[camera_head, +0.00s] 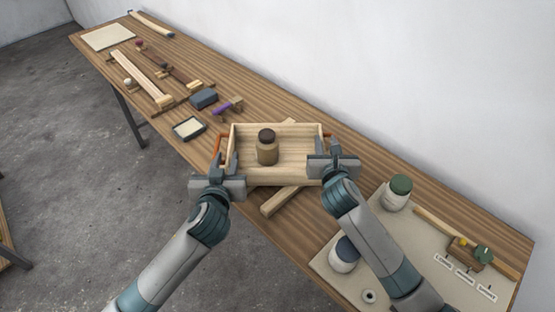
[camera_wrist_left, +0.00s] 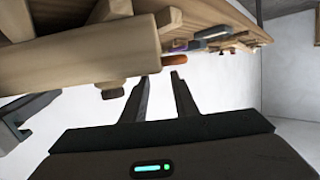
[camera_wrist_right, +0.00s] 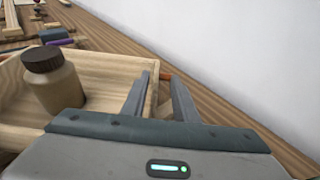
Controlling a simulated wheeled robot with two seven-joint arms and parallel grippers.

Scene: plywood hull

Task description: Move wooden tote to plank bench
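The wooden tote (camera_head: 290,176) is a shallow open box with orange bar handles at its left and right ends. It is over the long plank bench (camera_head: 170,68), above crossed wooden pieces; I cannot tell whether it rests on them. A brown jar with a dark lid (camera_head: 267,150) stands inside it; the jar also shows in the right wrist view (camera_wrist_right: 52,85). My left gripper (camera_head: 226,162) is at the left handle, fingers apart. My right gripper (camera_head: 329,152) is at the right handle, fingers apart with the orange end showing between their tips (camera_wrist_right: 160,76).
A wooden bar (camera_head: 280,202) sticks out under the tote. Jars, including a green-lidded one (camera_head: 397,192), stand on a pale mat (camera_head: 425,262) at right. A small tray (camera_head: 188,128), a dark blue block (camera_head: 204,98) and tools lie to the left. A wall backs the bench.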

